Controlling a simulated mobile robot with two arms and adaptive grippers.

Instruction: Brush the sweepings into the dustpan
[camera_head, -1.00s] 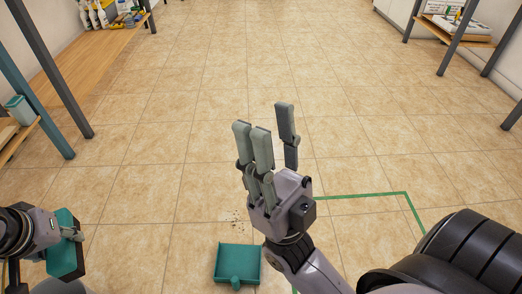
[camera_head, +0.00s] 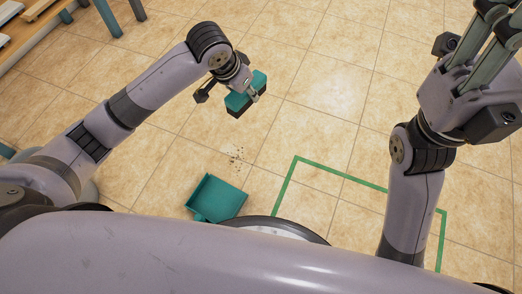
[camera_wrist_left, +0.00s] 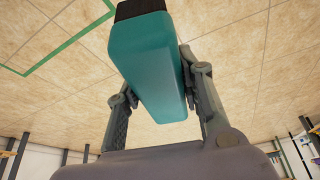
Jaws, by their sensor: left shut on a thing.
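My left gripper (camera_head: 250,92) is shut on a teal brush (camera_head: 240,104) and holds it near the dark sweepings, on their far side. In the left wrist view the brush (camera_wrist_left: 148,60) sits between both fingers, its dark bristles (camera_wrist_left: 138,9) at the top edge. The sweepings (camera_head: 235,155) are small dark specks on the tiles, between the brush and the teal dustpan (camera_head: 216,199). The dustpan lies on the floor close to my base. Whether the bristles touch the floor I cannot tell. My right gripper (camera_head: 492,42) is raised at the upper right, empty, its fingers apart and partly cut off by the frame.
A green tape outline (camera_head: 345,176) marks the floor right of the dustpan. A wooden shelf (camera_head: 22,36) with grey-blue legs stands at the upper left.

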